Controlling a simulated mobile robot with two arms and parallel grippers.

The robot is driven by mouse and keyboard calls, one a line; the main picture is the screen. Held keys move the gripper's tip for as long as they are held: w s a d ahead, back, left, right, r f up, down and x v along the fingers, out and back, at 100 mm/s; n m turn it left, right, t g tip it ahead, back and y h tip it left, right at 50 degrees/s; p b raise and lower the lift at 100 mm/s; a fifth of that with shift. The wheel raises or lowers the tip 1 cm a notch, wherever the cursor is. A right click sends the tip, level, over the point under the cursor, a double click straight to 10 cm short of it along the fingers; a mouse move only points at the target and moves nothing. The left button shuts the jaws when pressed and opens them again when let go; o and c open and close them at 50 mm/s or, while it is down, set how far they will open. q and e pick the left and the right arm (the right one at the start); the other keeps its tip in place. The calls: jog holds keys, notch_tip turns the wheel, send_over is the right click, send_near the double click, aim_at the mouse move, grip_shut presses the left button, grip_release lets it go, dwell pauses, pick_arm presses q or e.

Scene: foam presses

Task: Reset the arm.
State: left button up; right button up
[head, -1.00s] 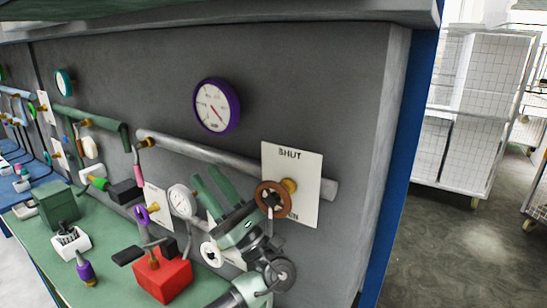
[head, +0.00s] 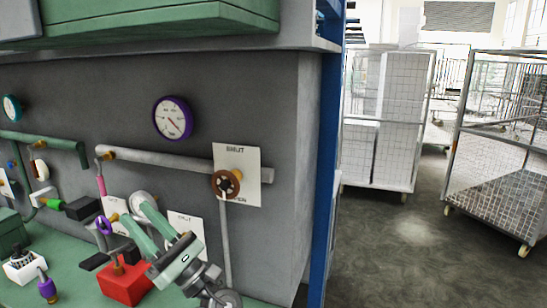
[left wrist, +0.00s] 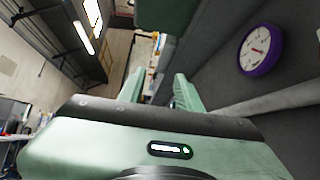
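My left gripper (head: 137,212) is pale green and stands in front of the grey wall panel at the lower middle of the head view. Its two fingers point up and to the left, apart, with nothing seen between them. In the left wrist view the two fingers (left wrist: 158,88) also stand apart and empty. The brown handwheel (head: 227,183) on the grey pipe is above and to the right of the gripper, apart from it. My right gripper is in neither view.
A white sign plate (head: 250,160) is behind the handwheel. A purple gauge (head: 173,118) hangs above the pipe (head: 160,160). A red box (head: 122,286) with a lever stands on the green bench below the gripper. Wire cage carts (head: 384,120) stand on the open floor at right.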

pick_arm(q)
jog(key=s+a+f+n+h, duration=0.2)
jog(key=f+h, duration=0.3)
jog(key=f, duration=0.6)
jog(key=s+a+f+n+h, duration=0.1)
jog(key=a+f+n+h, duration=0.15)
jog(key=f+h, duration=0.55)
jog(key=s+f+n+g+h, duration=0.3)
jog(key=s+f, duration=0.4)
jog(key=f, duration=0.6)
jog(key=s+d+f+n+g+h, duration=0.1)
jog(key=s+d+f+n+h, duration=0.2)
jog(key=s, duration=0.4)
jog(key=s+d+f+n+g+h, duration=0.1)
jog(key=s+d+n+h, duration=0.25)
jog(key=s+n, duration=0.2)
jog(key=s+d+f+n+g+h, duration=0.1)
jog(key=s+d+f+n+h, duration=0.2)
jog(key=s, duration=0.5)
notch_tip(320, 180, down, 28)
jog(key=g+b, duration=0.1)
jog(key=b, duration=0.1)
jog(key=s+a+f+g+b, duration=0.1)
jog(key=s+a+f, duration=0.1)
jog(key=s+f, duration=1.5)
jog(key=shift+s+a+g, duration=0.3)
jog(key=shift+a, duration=0.1)
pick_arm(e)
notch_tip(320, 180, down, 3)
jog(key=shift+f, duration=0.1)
